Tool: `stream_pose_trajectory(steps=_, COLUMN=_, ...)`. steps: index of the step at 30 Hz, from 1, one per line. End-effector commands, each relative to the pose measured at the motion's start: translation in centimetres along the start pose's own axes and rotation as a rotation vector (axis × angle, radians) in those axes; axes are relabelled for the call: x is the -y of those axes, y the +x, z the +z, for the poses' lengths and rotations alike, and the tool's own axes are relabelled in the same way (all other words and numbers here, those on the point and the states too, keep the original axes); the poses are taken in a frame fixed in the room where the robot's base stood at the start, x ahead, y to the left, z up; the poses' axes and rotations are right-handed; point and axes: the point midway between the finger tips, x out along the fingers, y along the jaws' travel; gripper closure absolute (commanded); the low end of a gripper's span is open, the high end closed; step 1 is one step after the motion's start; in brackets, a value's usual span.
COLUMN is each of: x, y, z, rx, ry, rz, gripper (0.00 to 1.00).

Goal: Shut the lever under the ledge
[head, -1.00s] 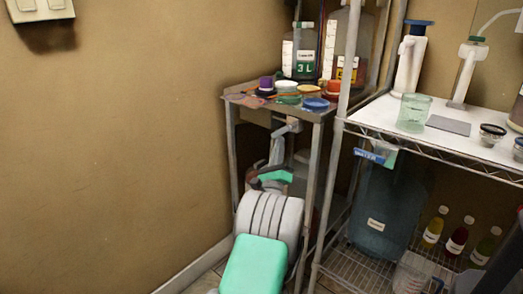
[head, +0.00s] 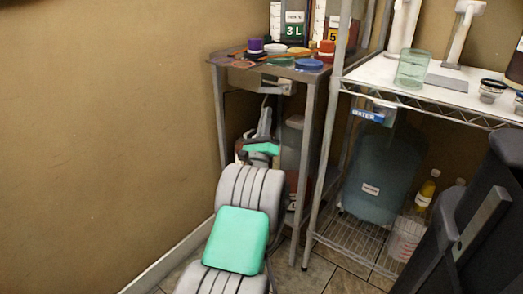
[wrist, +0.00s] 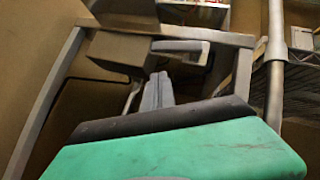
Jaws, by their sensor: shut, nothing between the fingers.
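The grey lever (head: 276,88) sticks out from a box-like mount (head: 240,77) under the ledge (head: 225,60) of the narrow metal stand. In the wrist view the lever (wrist: 180,46) lies roughly level at the right of the grey mount (wrist: 120,50), just below the ledge's edge (wrist: 215,37). My gripper (head: 265,118) is shut and empty, below the lever and pointing up at it. In the wrist view its grey fingers (wrist: 158,90) end under the lever, with a small gap seeming to remain. My own green and dark housing hides what lies lower.
Lidded jars and colourful caps (head: 307,64) crowd the stand's top. A white shelf (head: 385,82) stands at the right, with a large blue water jug (head: 378,175) below. Stand legs (head: 307,150) flank my arm. A dark bin (head: 480,220) stands at lower right. Wall lies left.

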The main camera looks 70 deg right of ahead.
Motion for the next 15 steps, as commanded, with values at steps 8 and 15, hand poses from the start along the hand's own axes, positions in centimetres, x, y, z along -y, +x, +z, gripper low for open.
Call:
stream_pose_trajectory(steps=8, x=-1.6, y=-6.2, z=-0.1, rx=0.004, ry=0.004, rz=0.002, gripper=1.00)
stream_pose_trajectory(steps=15, x=-2.0, y=-9.4, z=0.2, rx=0.003, ry=0.002, rz=0.002, gripper=1.00)
